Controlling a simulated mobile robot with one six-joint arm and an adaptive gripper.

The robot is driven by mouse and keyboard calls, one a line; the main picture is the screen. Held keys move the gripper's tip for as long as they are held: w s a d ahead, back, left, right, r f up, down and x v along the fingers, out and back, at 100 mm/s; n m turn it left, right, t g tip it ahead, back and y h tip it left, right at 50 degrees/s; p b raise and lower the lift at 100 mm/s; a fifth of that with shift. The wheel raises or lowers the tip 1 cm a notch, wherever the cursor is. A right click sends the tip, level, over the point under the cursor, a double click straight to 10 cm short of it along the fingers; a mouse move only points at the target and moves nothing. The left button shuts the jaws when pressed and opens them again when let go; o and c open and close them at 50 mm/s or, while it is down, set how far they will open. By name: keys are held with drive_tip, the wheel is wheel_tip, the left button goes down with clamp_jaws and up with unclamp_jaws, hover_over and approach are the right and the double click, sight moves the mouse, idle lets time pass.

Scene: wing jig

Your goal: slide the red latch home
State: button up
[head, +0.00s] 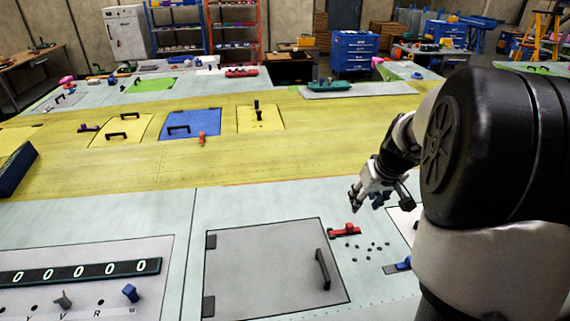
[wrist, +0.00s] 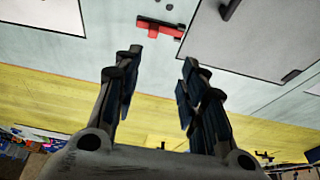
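The red latch (head: 345,230) lies on the pale panel, beside the upper right corner of a grey door. It shows in the wrist view (wrist: 163,27) at the top, just beyond my fingertips. A small dark piece sits at its left end there. My gripper (head: 366,202) is above and slightly right of the latch in the head view. In the wrist view my gripper (wrist: 159,65) has its two fingers apart with nothing between them. The fingers do not appear to touch the latch.
The grey door (head: 262,270) has a dark handle (head: 322,269). Several dark round spots (head: 367,247) lie right of it. A blue latch (head: 402,265) is at the right. A counter panel (head: 80,270) with knobs is at the left. Yellow surface lies behind.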

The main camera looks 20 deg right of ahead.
drive_tip(key=d, duration=0.1)
drive_tip(key=b, duration=0.2)
approach(350, 224)
drive_tip(key=x, duration=0.8)
drive_tip(key=shift+f, duration=0.2)
drive_tip(key=shift+c, duration=0.3)
clamp_jaws()
